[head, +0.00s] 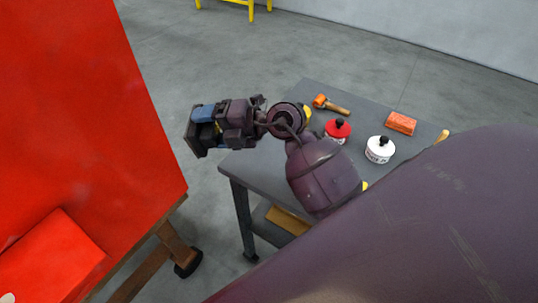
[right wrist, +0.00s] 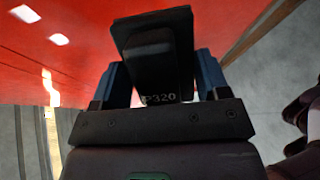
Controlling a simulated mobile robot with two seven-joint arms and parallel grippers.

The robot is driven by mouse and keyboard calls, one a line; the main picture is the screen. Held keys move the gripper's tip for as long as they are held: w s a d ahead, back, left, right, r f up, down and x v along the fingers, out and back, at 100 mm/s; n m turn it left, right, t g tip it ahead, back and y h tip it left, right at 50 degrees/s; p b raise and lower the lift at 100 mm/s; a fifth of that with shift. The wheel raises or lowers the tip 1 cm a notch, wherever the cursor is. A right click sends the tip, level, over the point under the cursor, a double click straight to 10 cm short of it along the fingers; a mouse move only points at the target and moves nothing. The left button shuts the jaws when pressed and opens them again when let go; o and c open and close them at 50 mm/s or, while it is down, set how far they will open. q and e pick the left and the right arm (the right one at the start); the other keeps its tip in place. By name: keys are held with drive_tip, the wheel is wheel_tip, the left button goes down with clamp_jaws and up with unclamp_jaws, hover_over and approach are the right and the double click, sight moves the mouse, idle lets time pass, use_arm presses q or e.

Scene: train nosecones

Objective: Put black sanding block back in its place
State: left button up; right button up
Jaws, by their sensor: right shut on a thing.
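The black sanding block (right wrist: 158,50), marked P320, is between the two blue fingers of my right gripper (right wrist: 160,78) in the right wrist view. The gripper is shut on it. In the head view my right gripper (head: 194,130) is held out to the left of the grey table, beside the red panel. The block is hard to tell from the dark gripper there. The left gripper is not in view.
The grey table (head: 262,165) holds an orange-headed tool (head: 333,105), a red container (head: 338,130), a white container (head: 380,149) and an orange block (head: 401,123). A large red panel (head: 90,90) on a wooden stand (head: 168,240) with wheels fills the left. Grey floor lies between them.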

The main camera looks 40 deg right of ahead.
drive_tip(key=n+g, duration=0.2)
drive_tip(key=g, duration=0.1)
drive_tip(key=shift+w+a+f+n+g, duration=0.2)
drive_tip(key=shift+w+a+n+g, duration=0.15)
drive_tip(key=shift+n+g, duration=0.05)
drive_tip(key=n+g+h, duration=0.2)
drive_tip(key=shift+w+d+f+g, duration=0.1)
drive_tip(key=shift+d+f+g, duration=0.05)
drive_tip(key=shift+f+g, duration=0.25)
drive_tip(key=d+n+g+h, duration=0.2)
drive_tip(key=d+n+h, duration=0.1)
drive_tip(key=d+h, duration=0.35)
drive_tip(key=r+h+b, duration=0.1)
drive_tip(key=r+h, duration=0.1)
drive_tip(key=h, duration=0.1)
hover_over(267, 156)
drive_tip(key=f+p, duration=0.1)
drive_tip(key=f, duration=1.3)
drive_tip(key=shift+s+f, duration=0.2)
drive_tip(key=shift+f, duration=2.7)
drive_tip(key=shift+f, duration=0.1)
